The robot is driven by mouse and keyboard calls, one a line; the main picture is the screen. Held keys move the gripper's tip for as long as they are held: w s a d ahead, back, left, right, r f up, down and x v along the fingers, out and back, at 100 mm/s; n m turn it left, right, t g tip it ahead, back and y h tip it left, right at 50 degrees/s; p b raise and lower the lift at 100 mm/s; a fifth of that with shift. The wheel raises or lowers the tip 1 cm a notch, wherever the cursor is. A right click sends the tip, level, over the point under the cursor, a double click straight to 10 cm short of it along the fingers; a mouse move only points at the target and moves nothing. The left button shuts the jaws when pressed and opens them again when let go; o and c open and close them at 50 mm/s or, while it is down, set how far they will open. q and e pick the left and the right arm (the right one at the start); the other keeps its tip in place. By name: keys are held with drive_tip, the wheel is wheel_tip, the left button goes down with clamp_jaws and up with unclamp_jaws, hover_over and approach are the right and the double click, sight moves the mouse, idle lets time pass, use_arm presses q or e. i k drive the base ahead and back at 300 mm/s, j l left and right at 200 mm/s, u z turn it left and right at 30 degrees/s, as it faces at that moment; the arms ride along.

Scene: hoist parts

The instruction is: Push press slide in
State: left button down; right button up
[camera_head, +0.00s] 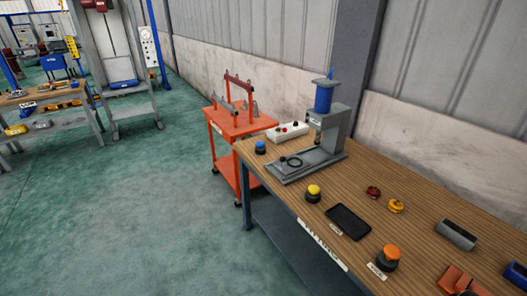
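A grey bench press (333,128) with a blue cylinder (323,96) on top stands at the far end of the wooden workbench. Its flat slide plate (291,164) extends out in front of the press column toward the left, and a dark ring (291,161) lies on it. I cannot tell how far the slide is pulled out. Neither of my grippers shows in the head view.
The workbench (420,220) holds a blue button (260,147), a yellow button (313,193), an orange button (388,257), a black tablet (348,222) and small red and yellow parts. A white control box (287,131) sits behind the slide. An orange cart (238,122) stands beyond. Green floor at left is clear.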

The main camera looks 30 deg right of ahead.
sight(288, 166)
drive_tip(key=i+z, duration=0.45)
drive_tip(key=i+j+z, duration=0.25)
drive_tip(key=i+z, duration=0.25)
drive_tip(key=i, duration=0.15)
drive_tip(key=i+l+z, duration=0.15)
drive_tip(key=i+z, duration=0.45)
drive_tip(key=i+l, duration=0.05)
drive_tip(key=i, duration=0.05)
